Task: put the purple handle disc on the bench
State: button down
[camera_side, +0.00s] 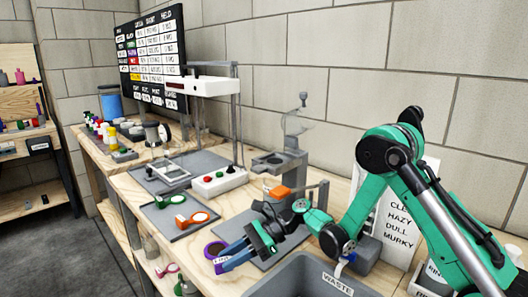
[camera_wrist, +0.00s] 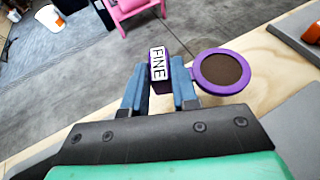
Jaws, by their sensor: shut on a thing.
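My gripper (camera_side: 232,258) is shut on the handle of the purple handle disc (camera_side: 215,249), low near the front edge of the wooden bench (camera_side: 207,277). In the wrist view my gripper (camera_wrist: 157,92) has its blue fingers on both sides of the purple handle, which bears the label FINE. The disc's purple ring (camera_wrist: 196,72) with a dark brown face sticks out to the right, over or on the pale bench top (camera_wrist: 258,55). I cannot tell whether the disc touches the bench.
A grey waste bin (camera_side: 285,283) stands right of my gripper. A grey mat (camera_side: 180,232) with an orange-handled disc (camera_side: 196,219) and a green-handled disc (camera_side: 172,200) lies behind. A grey stand (camera_side: 278,165) is farther back. The floor (camera_wrist: 60,100) lies beyond the bench edge.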

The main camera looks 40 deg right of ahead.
aim_at(235, 282)
jog(key=shift+f, duration=1.95)
jog(key=c, duration=0.7)
grip_release()
jog(key=v, duration=0.7)
jog(key=shift+s+d+r, duration=0.15)
jog(key=shift+s+d, duration=0.05)
